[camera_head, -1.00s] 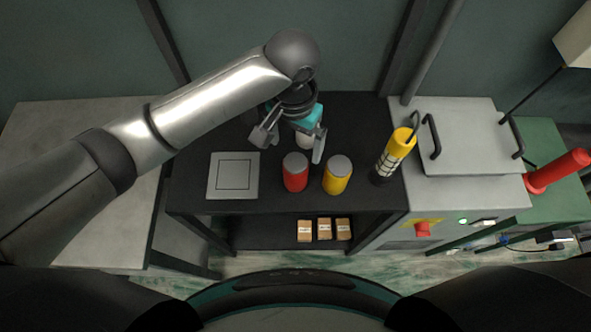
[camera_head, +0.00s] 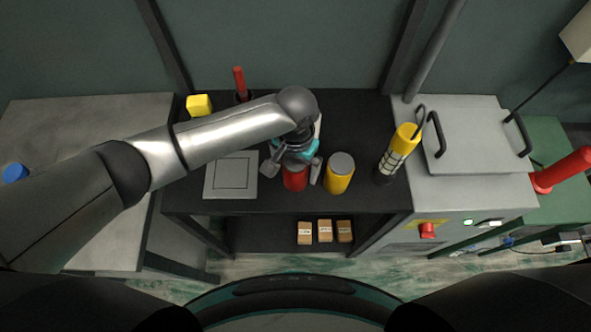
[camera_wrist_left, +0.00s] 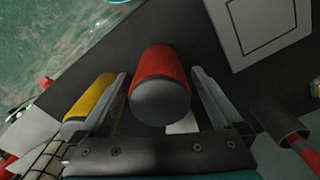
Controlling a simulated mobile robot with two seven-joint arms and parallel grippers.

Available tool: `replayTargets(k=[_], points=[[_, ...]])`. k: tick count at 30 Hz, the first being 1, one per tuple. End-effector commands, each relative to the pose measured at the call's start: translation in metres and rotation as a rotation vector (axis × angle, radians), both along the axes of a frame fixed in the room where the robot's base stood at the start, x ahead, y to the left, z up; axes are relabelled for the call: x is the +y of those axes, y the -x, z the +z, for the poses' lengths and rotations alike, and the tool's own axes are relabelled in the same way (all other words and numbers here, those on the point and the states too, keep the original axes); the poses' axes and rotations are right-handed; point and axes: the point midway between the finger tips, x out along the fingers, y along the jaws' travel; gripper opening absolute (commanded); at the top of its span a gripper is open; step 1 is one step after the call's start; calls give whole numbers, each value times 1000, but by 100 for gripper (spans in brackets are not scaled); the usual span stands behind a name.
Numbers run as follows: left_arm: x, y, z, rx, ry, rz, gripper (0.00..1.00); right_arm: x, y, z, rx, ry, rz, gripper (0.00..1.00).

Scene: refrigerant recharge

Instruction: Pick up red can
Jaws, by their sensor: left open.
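The red can (camera_head: 295,178) stands on the black table, left of the yellow can (camera_head: 339,174). My left gripper (camera_head: 292,172) is open at the red can, with one finger on each side of it. The gripper hides the can's top in the head view. In the left wrist view the red can (camera_wrist_left: 158,75) with its grey end lies between the two open fingers (camera_wrist_left: 165,95). I cannot tell whether either finger touches it. The yellow can (camera_wrist_left: 90,105) is just outside the left finger there. My right gripper is not in view.
A square-marked grey plate (camera_head: 230,176) lies left of the red can. A yellow-and-black cylinder (camera_head: 398,152) stands to the right, near the grey machine (camera_head: 470,150). A yellow block (camera_head: 199,105) and a red-handled item (camera_head: 239,82) are at the back. Small boxes (camera_head: 325,231) sit on the lower shelf.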

Motion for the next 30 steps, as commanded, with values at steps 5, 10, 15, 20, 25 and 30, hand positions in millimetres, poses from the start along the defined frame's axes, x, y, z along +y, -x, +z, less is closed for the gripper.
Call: replayTargets(k=[5, 10, 15, 20, 25, 30], points=[[0, 0, -21, -1, 0, 0, 100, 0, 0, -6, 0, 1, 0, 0], [0, 0, -22, -2, 1, -1, 100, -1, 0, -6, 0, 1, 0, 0], [0, 0, -22, -2, 1, -1, 91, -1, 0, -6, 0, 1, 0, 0], [0, 0, -22, -2, 1, -1, 73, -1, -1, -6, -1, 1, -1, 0], [0, 0, -22, -2, 1, -1, 54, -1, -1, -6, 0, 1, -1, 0], [0, 0, -22, -2, 1, 0, 35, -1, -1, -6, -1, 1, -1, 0]])
